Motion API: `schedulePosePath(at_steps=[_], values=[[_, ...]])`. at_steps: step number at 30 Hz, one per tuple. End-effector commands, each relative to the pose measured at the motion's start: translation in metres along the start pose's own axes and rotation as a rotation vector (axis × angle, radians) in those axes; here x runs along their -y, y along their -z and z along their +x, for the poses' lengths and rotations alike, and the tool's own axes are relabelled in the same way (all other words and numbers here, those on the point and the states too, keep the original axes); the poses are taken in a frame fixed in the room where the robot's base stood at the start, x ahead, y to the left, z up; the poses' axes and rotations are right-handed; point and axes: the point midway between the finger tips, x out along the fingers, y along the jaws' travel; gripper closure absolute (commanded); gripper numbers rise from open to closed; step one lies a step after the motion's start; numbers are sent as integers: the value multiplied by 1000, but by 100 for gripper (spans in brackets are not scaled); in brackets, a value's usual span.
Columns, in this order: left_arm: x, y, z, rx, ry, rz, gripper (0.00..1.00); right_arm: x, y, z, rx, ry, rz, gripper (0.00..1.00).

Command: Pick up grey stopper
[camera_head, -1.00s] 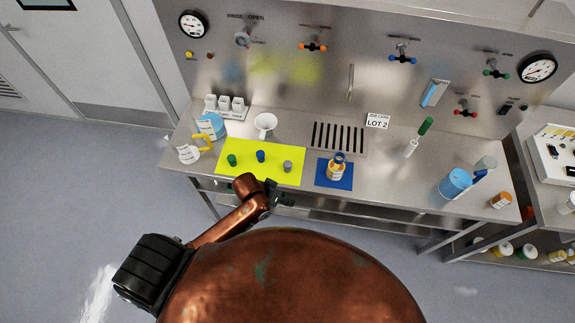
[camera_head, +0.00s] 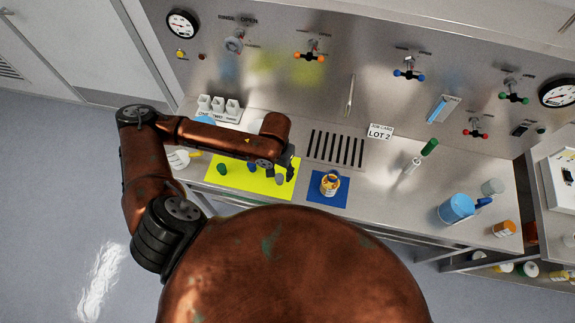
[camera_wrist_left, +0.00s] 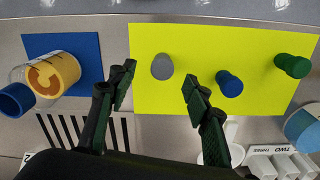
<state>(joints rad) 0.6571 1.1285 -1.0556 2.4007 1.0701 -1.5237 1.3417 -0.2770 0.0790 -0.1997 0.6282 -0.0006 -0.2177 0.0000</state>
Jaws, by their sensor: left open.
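The grey stopper (camera_wrist_left: 162,66) stands on the yellow mat (camera_wrist_left: 186,38) in the left wrist view, between and beyond my fingertips. It also shows in the head view (camera_head: 280,180), just below my left gripper (camera_head: 289,168). In the wrist view my left gripper (camera_wrist_left: 157,85) is open and empty, its two dark fingers spread apart. The blue stopper (camera_wrist_left: 229,83) is close to the finger on the right side. The green stopper (camera_wrist_left: 293,65) stands farther right on the mat. My right gripper does not show.
A blue mat (camera_head: 342,197) with a yellow-labelled bottle (camera_head: 330,184) lies beside the yellow mat. A slotted drain (camera_head: 336,149) and a labelled white rack (camera_head: 219,108) are behind. A blue container (camera_head: 456,208) stands at the right. Bare bench lies between it and the blue mat.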

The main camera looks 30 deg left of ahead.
Motion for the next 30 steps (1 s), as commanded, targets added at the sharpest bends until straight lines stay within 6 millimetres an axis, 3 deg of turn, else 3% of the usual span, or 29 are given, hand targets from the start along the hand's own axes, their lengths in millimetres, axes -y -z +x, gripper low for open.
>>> schedulePosePath(at_steps=[5,12,15,17,24,30], values=[[4,-2,11,10,13,-17,54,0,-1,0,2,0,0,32],[2,4,37,9,13,-11,54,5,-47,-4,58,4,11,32],[3,6,52,9,12,-11,54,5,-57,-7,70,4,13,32],[3,6,61,10,12,-11,54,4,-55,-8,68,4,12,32],[4,6,78,7,11,-11,54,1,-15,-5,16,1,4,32],[4,6,77,6,11,-11,57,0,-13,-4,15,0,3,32]])
